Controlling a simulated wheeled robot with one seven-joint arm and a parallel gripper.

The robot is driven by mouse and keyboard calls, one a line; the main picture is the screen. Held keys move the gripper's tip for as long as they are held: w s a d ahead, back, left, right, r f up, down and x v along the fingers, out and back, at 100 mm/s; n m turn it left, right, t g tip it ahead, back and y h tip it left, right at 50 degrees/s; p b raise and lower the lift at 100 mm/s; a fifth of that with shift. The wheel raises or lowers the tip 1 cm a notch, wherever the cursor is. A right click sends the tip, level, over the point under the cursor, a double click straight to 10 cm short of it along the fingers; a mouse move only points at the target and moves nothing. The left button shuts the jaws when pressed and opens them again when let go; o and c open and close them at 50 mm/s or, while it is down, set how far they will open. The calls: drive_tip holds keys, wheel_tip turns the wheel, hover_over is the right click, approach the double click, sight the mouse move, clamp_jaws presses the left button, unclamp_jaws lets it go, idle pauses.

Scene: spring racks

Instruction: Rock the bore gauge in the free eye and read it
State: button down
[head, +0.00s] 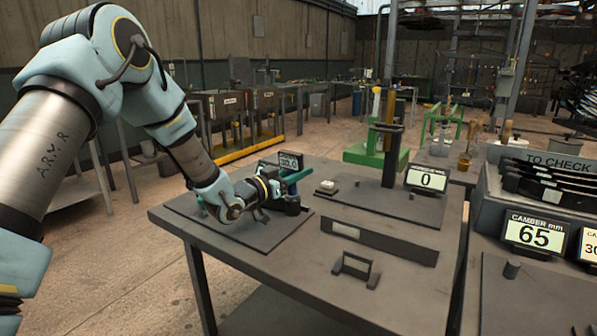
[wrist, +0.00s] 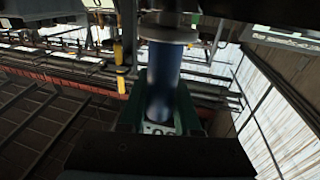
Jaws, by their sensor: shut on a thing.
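My gripper (head: 275,188) is over a dark mat on the left of the table. In the wrist view its green fingers (wrist: 160,112) are shut on a blue cylindrical grip, which I take to be the bore gauge (wrist: 162,75); a pale round collar sits at the grip's far end. In the head view a teal rod shows beside my gripper. A small display (head: 290,162) behind it seems to read 30.0, partly covered. I cannot make out the free eye or whether the gauge tip is in it.
The table (head: 230,262) also bears a black post (head: 391,150), a display reading 0 (head: 427,178), a long dark bar (head: 380,241) and a small bracket (head: 356,268). To the right, a TO CHECK rack (head: 490,205) holds dark leaf springs (head: 550,185); a CAMBER display (head: 535,233) reads 65.

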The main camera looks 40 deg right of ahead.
sight(300, 153)
drive_tip(key=shift+d+y+p, duration=0.25)
drive_tip(key=shift+y+p, duration=0.05)
drive_tip(key=shift+p, duration=0.15)
idle(1.2)
drive_tip(key=shift+r+p, duration=1.15)
drive_tip(key=shift+r, duration=1.35)
wheel_tip(300, 153, up, 4)
drive_tip(key=shift+p, duration=0.85)
